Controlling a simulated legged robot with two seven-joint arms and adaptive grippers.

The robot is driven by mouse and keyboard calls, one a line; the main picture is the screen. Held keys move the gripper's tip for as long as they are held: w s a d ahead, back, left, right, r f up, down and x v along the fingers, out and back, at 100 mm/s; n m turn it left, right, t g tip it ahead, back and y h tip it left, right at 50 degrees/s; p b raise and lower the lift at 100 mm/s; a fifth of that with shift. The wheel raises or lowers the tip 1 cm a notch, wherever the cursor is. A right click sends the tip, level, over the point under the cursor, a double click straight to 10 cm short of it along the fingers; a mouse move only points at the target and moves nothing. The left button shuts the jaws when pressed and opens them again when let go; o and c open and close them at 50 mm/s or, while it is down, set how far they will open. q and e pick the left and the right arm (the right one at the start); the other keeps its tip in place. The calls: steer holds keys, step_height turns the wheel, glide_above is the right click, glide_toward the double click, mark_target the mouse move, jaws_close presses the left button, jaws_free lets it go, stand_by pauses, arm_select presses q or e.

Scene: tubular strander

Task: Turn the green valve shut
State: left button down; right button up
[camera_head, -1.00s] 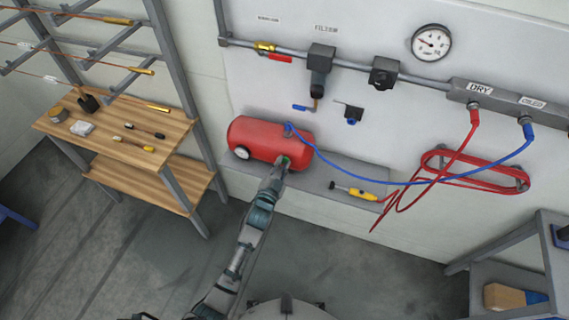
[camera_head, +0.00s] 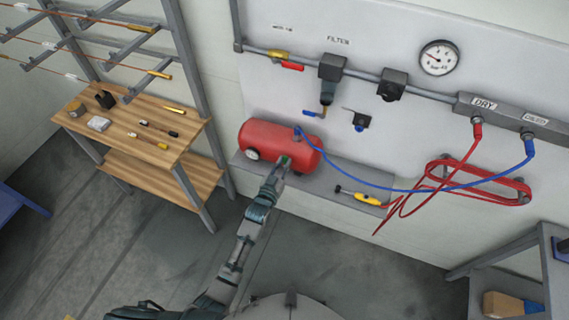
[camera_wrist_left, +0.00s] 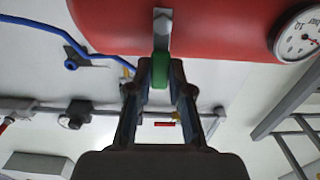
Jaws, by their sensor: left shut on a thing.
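The red air tank (camera_head: 270,143) lies on a grey ledge along the wall. The green valve (camera_head: 285,160) is on the tank's lower front side, small in the head view. In the left wrist view the green valve handle (camera_wrist_left: 160,82) hangs below a grey metal stem (camera_wrist_left: 162,30) in front of the red tank (camera_wrist_left: 215,25). My left gripper (camera_head: 281,167) is at the valve. In the wrist view its two fingers (camera_wrist_left: 160,70) are closed on the green handle from both sides, partly hiding it. My right gripper is not in view.
A white dial gauge (camera_wrist_left: 300,35) sits on the tank. A blue hose (camera_head: 350,182) runs from the tank to the wall manifold (camera_head: 510,112). A yellow-handled tool (camera_head: 365,198) lies on the grey ledge (camera_head: 325,188) to the right. A wooden workbench (camera_head: 120,145) stands at left.

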arm_select(q)
steer(key=shift+s+f, duration=0.1)
steer(key=shift+f, duration=0.4)
steer(key=c, duration=1.1)
jaws_free()
steer(key=shift+o, duration=0.2)
steer(key=shift+r, duration=0.2)
steer(key=shift+r, duration=0.1)
steer(key=v, duration=1.1)
steer(key=shift+s+a, duration=0.2)
steer(key=shift+s, duration=0.15)
